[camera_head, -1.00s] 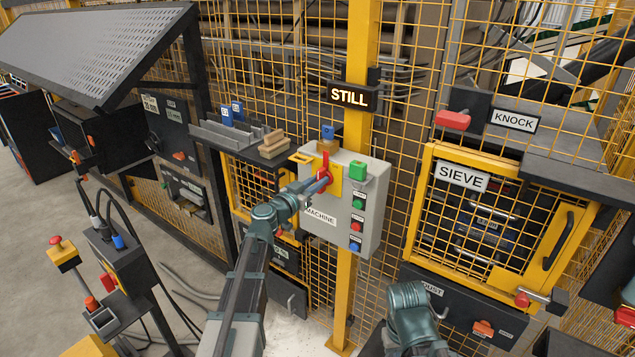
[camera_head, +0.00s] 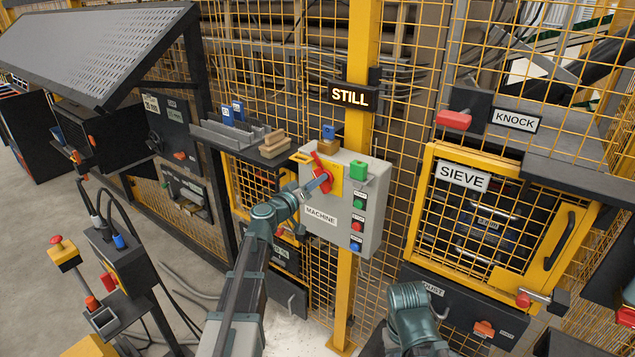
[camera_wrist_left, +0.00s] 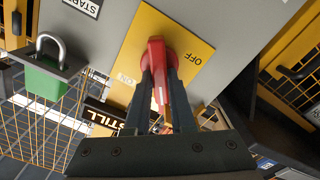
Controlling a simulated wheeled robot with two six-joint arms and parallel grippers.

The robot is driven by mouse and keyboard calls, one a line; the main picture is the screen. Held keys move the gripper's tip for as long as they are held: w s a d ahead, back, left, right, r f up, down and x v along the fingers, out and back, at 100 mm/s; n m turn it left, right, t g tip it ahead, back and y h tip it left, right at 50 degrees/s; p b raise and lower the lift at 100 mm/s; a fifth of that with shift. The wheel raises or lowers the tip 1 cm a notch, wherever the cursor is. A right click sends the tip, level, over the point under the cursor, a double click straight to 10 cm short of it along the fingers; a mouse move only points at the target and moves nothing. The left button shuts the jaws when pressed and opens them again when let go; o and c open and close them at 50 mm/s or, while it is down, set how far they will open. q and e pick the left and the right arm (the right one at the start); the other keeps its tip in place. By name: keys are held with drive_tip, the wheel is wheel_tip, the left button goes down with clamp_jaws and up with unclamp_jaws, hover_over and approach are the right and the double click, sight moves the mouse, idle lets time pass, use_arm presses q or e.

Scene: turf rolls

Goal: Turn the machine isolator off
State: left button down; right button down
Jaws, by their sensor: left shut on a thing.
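The machine isolator is a red rotary handle (camera_head: 319,168) on a yellow plate (camera_head: 336,181) at the upper left of the grey MACHINE box (camera_head: 343,230). In the head view the handle is tilted, its top leaning left. My left gripper (camera_head: 325,182) is at the handle from the front. In the left wrist view the fingers (camera_wrist_left: 160,98) are shut on the red handle (camera_wrist_left: 156,55), and the yellow plate (camera_wrist_left: 185,35) shows OFF and ON markings. My right arm (camera_head: 410,308) shows at the bottom, its gripper out of view.
A green block (camera_head: 357,170) sits on the box's upper right; it shows as a green padlock (camera_wrist_left: 45,80) in the wrist view. Green, red and blue buttons (camera_head: 356,227) run down the box. A lit STILL sign (camera_head: 349,95) hangs above. Yellow mesh fencing surrounds it.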

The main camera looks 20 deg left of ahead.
use_arm(q)
drive_tip(key=n, duration=1)
drive_tip(key=shift+a+f+b, duration=0.15)
drive_tip(key=shift+f+b, duration=0.15)
drive_tip(key=shift+n, duration=0.5)
drive_tip(key=c, duration=0.8)
unclamp_jaws()
drive_tip(key=shift+o, duration=0.2)
drive_tip(key=shift+s, duration=0.1)
drive_tip(key=v, duration=1.3)
drive_tip(key=shift+s+a, duration=0.15)
drive_tip(key=shift+s, duration=0.15)
